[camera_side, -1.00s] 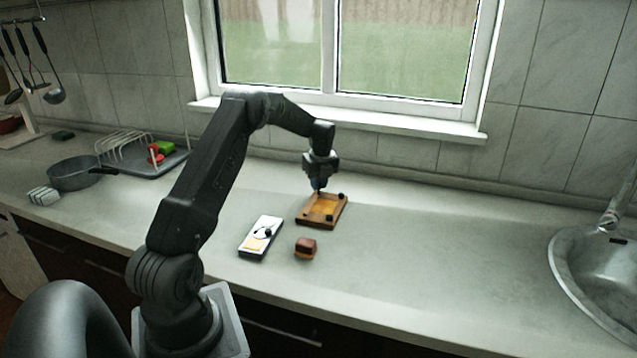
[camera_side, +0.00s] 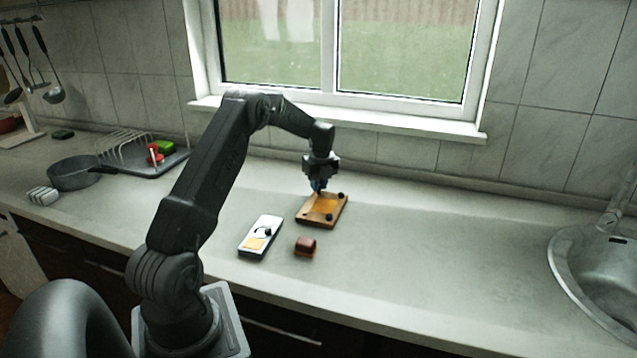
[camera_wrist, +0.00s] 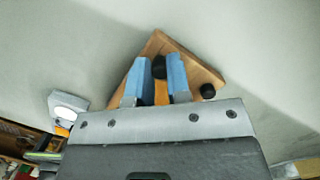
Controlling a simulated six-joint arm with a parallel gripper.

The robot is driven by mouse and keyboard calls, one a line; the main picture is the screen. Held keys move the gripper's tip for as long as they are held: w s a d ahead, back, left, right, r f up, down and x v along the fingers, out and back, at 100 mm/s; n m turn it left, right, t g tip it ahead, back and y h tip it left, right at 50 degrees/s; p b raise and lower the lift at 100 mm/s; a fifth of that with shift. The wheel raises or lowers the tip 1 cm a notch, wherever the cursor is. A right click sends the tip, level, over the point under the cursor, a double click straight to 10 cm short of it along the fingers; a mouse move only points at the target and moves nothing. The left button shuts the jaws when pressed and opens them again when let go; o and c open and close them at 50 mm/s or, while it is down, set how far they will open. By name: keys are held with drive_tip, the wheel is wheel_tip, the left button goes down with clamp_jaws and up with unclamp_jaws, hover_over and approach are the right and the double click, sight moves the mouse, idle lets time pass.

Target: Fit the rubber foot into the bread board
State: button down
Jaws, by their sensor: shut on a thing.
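The bread board (camera_side: 335,208) is a small wooden board with an orange-brown middle, lying flat on the counter. Black feet show on it, one at the far right corner (camera_side: 341,195) and one near the front edge. My gripper (camera_side: 318,190) points down over its far left part. In the wrist view, its blue fingers are shut on a black rubber foot (camera_wrist: 159,69), over the board (camera_wrist: 206,71). Another black foot (camera_wrist: 208,91) stands to the right, outside the fingers. Whether the held foot touches the board or is seated in it, I cannot tell.
A white tray (camera_side: 252,247) with a black round piece (camera_side: 267,231) lies left of the board. A small red-brown block (camera_side: 305,245) sits in front of it. A pan (camera_side: 74,173) and dish rack (camera_side: 125,150) stand far left, a sink at right. The counter between is clear.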

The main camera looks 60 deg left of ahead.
drive_tip(key=shift+f, duration=0.65)
drive_tip(key=c, duration=1)
unclamp_jaws()
